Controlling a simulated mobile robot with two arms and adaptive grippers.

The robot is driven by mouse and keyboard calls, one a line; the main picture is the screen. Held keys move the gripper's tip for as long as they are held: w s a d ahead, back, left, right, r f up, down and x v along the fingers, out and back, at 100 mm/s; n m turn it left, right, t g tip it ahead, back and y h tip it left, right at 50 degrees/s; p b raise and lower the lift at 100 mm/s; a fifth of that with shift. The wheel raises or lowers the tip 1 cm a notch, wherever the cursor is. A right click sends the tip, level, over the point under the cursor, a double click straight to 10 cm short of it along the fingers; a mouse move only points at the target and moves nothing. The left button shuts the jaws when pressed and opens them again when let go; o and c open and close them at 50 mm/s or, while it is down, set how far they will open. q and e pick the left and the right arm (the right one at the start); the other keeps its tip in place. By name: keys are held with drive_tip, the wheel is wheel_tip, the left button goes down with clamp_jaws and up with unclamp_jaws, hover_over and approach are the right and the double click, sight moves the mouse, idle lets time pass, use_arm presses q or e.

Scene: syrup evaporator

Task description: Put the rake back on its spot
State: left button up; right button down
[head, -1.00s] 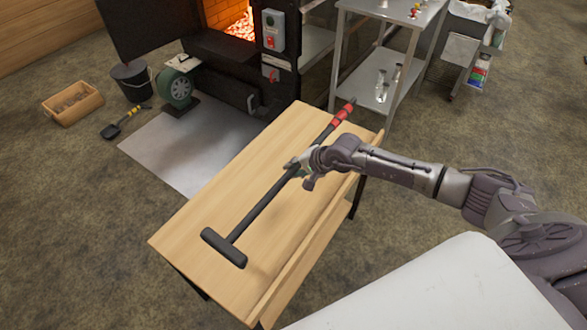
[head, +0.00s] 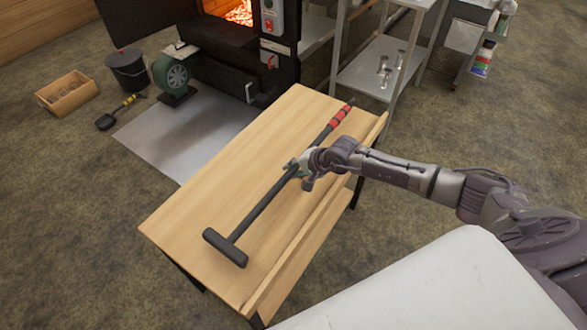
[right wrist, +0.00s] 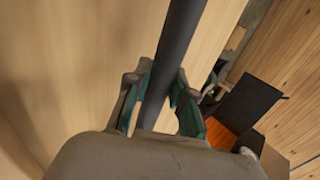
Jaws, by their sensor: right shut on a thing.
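The rake (head: 266,212) is a long dark handle with a red-banded grip at the far end and a black crossbar head at the near end. It lies lengthwise along the wooden table (head: 190,215), at or just above the top; I cannot tell if it touches. My right gripper (head: 298,166) is shut on the rake around the middle of the handle. In the right wrist view the dark handle (right wrist: 178,50) runs between the two green-padded fingers (right wrist: 160,115). My left gripper is not in view.
The firebox (head: 245,60) with a glowing opening stands behind the table, a green blower (head: 172,75) beside it. A black bucket (head: 127,72), a small shovel (head: 118,114) and a wooden crate (head: 68,97) are on the floor at left. A metal shelf cart (head: 375,72) stands at the back right.

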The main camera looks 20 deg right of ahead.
drive_tip(key=shift+r, duration=0.15)
unclamp_jaws()
idle(0.4)
idle(0.5)
drive_tip(key=p+v, duration=0.9)
drive_tip(key=v, duration=0.3)
drive_tip(key=shift+w+a+r+p, duration=0.15)
drive_tip(key=shift+w+r+p, duration=0.05)
drive_tip(key=shift+r+p, duration=0.25)
idle(0.7)
idle(0.4)
